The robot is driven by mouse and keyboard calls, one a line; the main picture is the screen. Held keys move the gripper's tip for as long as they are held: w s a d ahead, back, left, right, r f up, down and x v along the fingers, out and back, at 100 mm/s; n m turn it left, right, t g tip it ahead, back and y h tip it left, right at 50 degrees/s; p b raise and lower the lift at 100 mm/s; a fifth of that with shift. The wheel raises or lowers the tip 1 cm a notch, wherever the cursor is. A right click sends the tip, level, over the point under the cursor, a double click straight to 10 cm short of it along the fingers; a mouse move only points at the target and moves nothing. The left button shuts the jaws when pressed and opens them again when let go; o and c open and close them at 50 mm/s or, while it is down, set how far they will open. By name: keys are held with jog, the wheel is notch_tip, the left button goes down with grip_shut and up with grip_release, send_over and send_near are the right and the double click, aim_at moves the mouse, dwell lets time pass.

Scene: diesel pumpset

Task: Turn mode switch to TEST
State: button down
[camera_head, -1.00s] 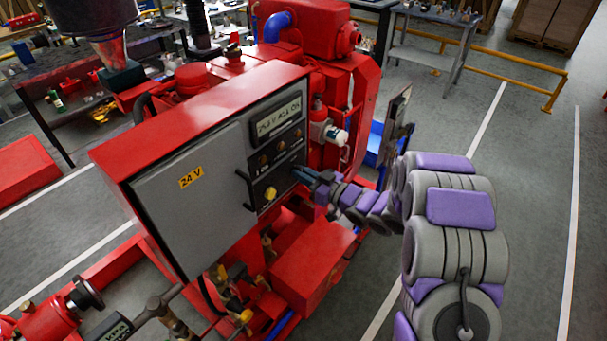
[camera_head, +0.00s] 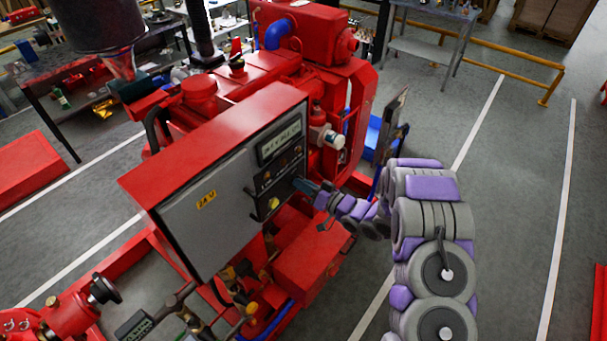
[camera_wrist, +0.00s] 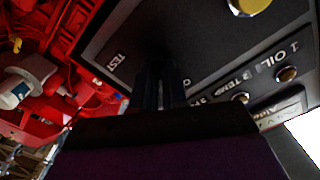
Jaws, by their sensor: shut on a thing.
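The grey control box (camera_head: 205,225) with a red housing has a dark switch panel (camera_head: 279,168) on its right part. My gripper (camera_head: 300,184) is at the right side of this panel, its dark fingers against it. In the wrist view, my gripper's fingers (camera_wrist: 160,85) are close together and pressed up to the dark panel face. The white TEST label (camera_wrist: 116,62) is just left of the fingertips. The mode switch is hidden by the fingers, so its angle cannot be read.
A yellow knob (camera_head: 273,203) sits low on the panel, beside a black handle (camera_head: 250,204). Indicator lamps (camera_wrist: 286,74) line the panel near the fingers. Red engine parts (camera_head: 335,100) and a white-capped filter (camera_head: 334,140) stand close on the right.

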jog(key=m+p, duration=0.4)
jog(key=m, duration=0.1)
jog(key=m+p, duration=0.3)
jog(key=m, duration=0.3)
jog(key=shift+w+d+p, duration=0.2)
jog(key=shift+p, duration=0.15)
jog(key=shift+m, duration=0.4)
jog(key=shift+f, duration=0.1)
jog(key=c, duration=1.2)
grip_release()
jog(key=shift+w+f, duration=0.15)
jog(key=shift+w, duration=0.05)
jog(key=shift+o, duration=0.2)
jog(key=shift+s+a, duration=0.1)
jog(key=shift+s, duration=0.1)
jog(key=b+v, duration=0.2)
jog(key=v, duration=1.5)
jog(key=shift+d, duration=0.2)
